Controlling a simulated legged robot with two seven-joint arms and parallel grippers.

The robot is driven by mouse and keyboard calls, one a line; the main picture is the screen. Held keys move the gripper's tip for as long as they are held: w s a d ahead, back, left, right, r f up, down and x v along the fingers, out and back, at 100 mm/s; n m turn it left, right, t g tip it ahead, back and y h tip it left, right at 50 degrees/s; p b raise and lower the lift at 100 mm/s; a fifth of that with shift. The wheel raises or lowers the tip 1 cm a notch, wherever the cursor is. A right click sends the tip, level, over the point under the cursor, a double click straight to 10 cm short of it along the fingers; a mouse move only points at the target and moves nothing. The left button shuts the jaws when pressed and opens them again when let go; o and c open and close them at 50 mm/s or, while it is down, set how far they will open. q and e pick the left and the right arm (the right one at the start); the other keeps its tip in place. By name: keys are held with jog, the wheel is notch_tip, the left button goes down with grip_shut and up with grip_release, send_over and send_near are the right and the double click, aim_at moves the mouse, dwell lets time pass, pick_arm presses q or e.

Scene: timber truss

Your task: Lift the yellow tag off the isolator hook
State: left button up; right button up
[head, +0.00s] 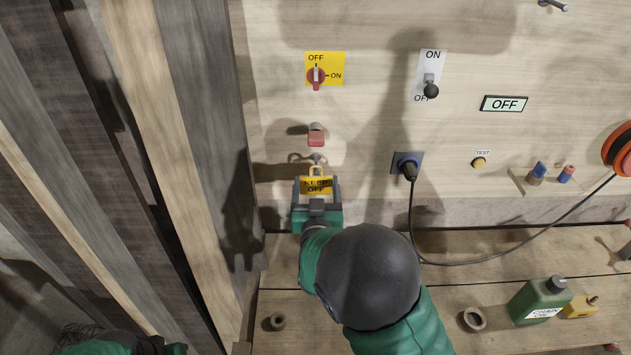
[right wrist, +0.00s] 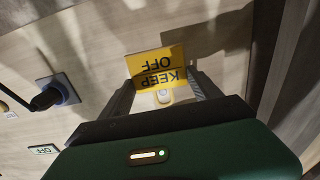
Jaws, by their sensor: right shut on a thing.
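The yellow tag (head: 316,188), marked KEEP OFF, is between the fingers of my right gripper (head: 317,183) in front of the wooden wall. A small loop at its top reaches up to the metal hook (head: 317,159); I cannot tell whether the loop still sits on the hook. In the right wrist view the tag (right wrist: 157,65) appears upside down between the two fingers of the right gripper (right wrist: 163,83). The red isolator knob (head: 316,78) is on a yellow plate. Only part of my left gripper (head: 160,346) shows at the bottom left.
A black plug (head: 409,168) with a hanging cable is right of the tag. An ON/OFF lever (head: 431,88) and an OFF sign (head: 504,104) are farther right. The shelf (head: 400,290) below carries a green can (head: 541,301) and rings. Timber posts (head: 140,130) stand close at left.

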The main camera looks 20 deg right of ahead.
jog(key=shift+s+a+r, duration=0.15)
jog(key=shift+s+r, duration=0.35)
jog(key=shift+s, duration=0.1)
jog(key=shift+a, duration=0.1)
jog(key=shift+f, duration=0.15)
jog(key=shift+s+a, duration=0.15)
jog(key=shift+s, duration=0.1)
jog(key=shift+v, duration=2.6)
